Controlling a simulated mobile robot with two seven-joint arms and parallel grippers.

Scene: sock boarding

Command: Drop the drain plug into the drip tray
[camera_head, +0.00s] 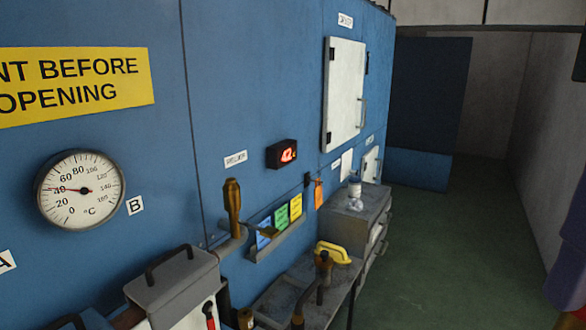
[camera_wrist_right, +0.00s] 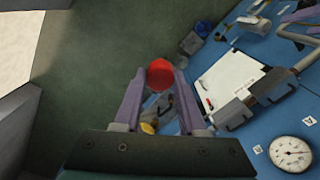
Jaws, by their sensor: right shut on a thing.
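My right gripper (camera_wrist_right: 160,80) shows in the right wrist view, its two purple fingers shut on a red round thing (camera_wrist_right: 159,72), which looks like the drain plug. The floor shows below and around it, so it is held in the air. In the head view a purple part of my right arm (camera_head: 574,235) shows at the right edge. A grey tray-like surface (camera_head: 283,293) lies low along the blue machine in the head view; I cannot tell for certain that it is the drip tray. My left gripper is not recognisable in either view.
A valve with a yellow handle (camera_head: 333,253) stands over the grey surface. A grey cabinet (camera_head: 352,222) with a clear bottle (camera_head: 355,196) stands behind. A grey lidded box (camera_head: 172,285) is at the front left. The green floor (camera_head: 440,255) on the right is clear.

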